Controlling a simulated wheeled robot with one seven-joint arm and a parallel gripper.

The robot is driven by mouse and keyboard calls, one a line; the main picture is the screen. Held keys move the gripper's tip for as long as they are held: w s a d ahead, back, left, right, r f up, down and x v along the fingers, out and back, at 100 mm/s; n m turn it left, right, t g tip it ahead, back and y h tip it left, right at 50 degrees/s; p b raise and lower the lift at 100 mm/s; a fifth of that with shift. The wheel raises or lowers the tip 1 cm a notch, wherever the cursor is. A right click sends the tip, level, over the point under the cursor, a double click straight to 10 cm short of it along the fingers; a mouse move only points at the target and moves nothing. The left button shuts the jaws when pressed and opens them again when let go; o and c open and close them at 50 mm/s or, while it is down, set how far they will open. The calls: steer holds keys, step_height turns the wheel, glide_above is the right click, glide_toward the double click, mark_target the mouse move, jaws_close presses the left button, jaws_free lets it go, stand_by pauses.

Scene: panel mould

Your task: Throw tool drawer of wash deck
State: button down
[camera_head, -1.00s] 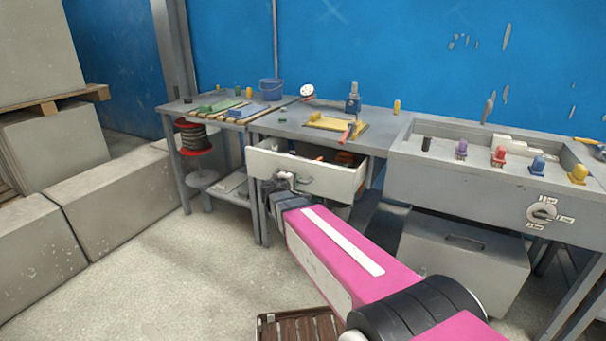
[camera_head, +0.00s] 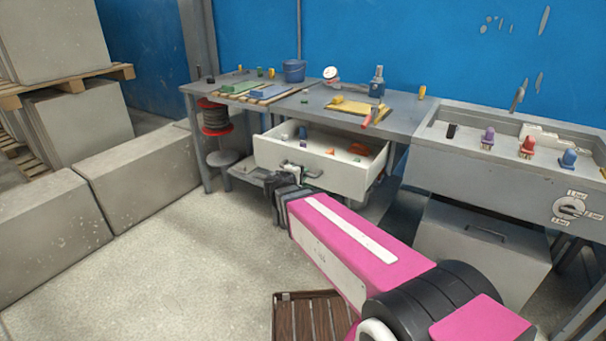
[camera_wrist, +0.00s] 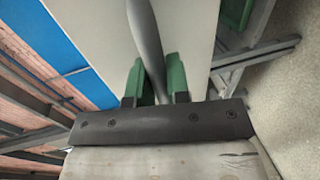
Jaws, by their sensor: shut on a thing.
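The tool drawer (camera_head: 330,170) is a white drawer under the grey bench, and it stands well open toward me. Several small coloured items lie inside it, among them orange and blue ones. My gripper (camera_head: 300,172) is at the drawer's front, shut on its handle. In the wrist view my gripper (camera_wrist: 158,85) has its green fingertips on either side of the grey bar handle (camera_wrist: 146,40), with the pale drawer front (camera_wrist: 100,25) behind it. The handle's ends are hidden or out of the wrist view.
The wash deck (camera_head: 400,120) continues right into a grey sink unit (camera_head: 490,165) with coloured knobs. A grey box (camera_head: 480,250) stands below it. A brown slatted crate (camera_head: 310,318) lies on the floor near my arm. Concrete blocks (camera_head: 140,175) line the left; floor between is clear.

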steer(key=c, duration=1.1)
jaws_free()
steer(key=v, duration=1)
steer(key=shift+s+a, duration=0.2)
steer(key=shift+s, duration=0.15)
steer(key=s+d+f+m+g+y, duration=0.4)
steer(key=d+f+m+g, duration=0.1)
steer(key=d+f, duration=0.3)
steer(key=s+d+f+m+g+y, duration=0.4)
steer(key=d+f+g, duration=0.3)
steer(key=d, duration=0.3)
steer(key=shift+d+f+m+g+y, duration=0.3)
steer(key=shift+f+m+y, duration=0.3)
steer(key=shift+f+m, duration=0.3)
